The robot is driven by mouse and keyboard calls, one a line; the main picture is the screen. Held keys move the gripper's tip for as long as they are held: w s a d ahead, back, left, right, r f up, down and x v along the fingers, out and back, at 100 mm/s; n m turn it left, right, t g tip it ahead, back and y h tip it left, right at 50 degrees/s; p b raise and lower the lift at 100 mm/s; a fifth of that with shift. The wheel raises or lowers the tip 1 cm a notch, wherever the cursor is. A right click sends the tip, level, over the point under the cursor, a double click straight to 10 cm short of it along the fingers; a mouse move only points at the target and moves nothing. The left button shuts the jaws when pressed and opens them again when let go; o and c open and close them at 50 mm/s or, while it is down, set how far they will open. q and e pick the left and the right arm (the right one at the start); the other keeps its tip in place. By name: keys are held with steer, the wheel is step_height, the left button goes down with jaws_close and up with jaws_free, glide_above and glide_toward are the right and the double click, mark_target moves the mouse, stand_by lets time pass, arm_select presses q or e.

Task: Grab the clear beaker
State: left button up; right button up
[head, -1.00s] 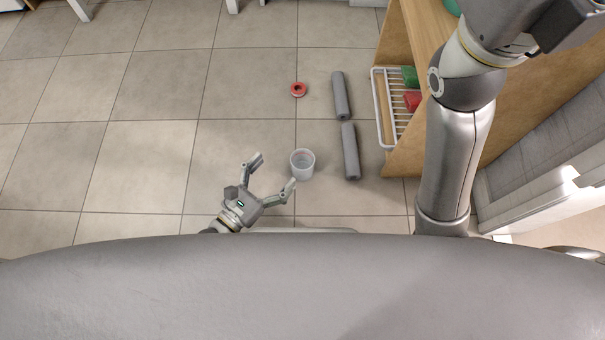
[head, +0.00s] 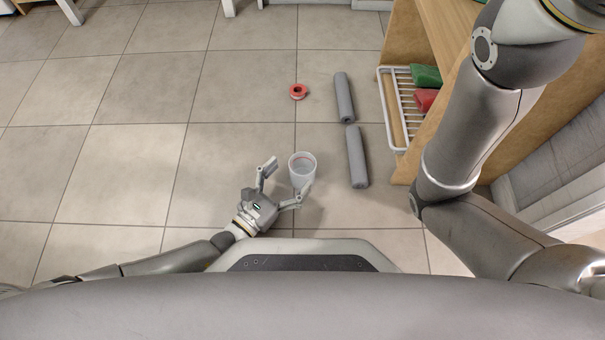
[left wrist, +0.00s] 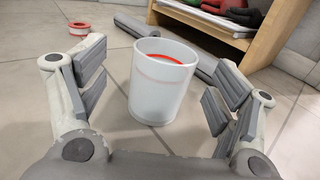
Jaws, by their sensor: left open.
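The clear beaker (head: 302,170) stands upright on the tiled floor in the head view, a whitish see-through cup. In the left wrist view the beaker (left wrist: 160,85) is in the middle, with a red band showing at its rim. My left gripper (head: 286,181) is open, low beside the beaker on its lower left. In the left wrist view its fingers (left wrist: 155,90) are spread on either side of the beaker, with gaps between the pads and its walls. My right arm shows at the right of the head view, but its gripper is out of view.
A red tape roll (head: 298,91) lies beyond the beaker. Two grey rolls (head: 344,97) (head: 357,157) lie end to end to its right. A wooden shelf unit with a white rack (head: 402,110) stands further right. The floor to the left is clear.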

mark_target(310, 156)
arm_select(q)
steer(key=b+x, duration=0.2)
steer(key=x, duration=0.2)
steer(key=shift+d, duration=0.4)
steer(key=shift+w+d, duration=0.15)
steer(key=shift+w, duration=0.05)
steer(key=shift+c, duration=0.2)
steer(key=c, duration=1.1)
steer(key=shift+o, duration=0.2)
steer(key=shift+r, duration=0.15)
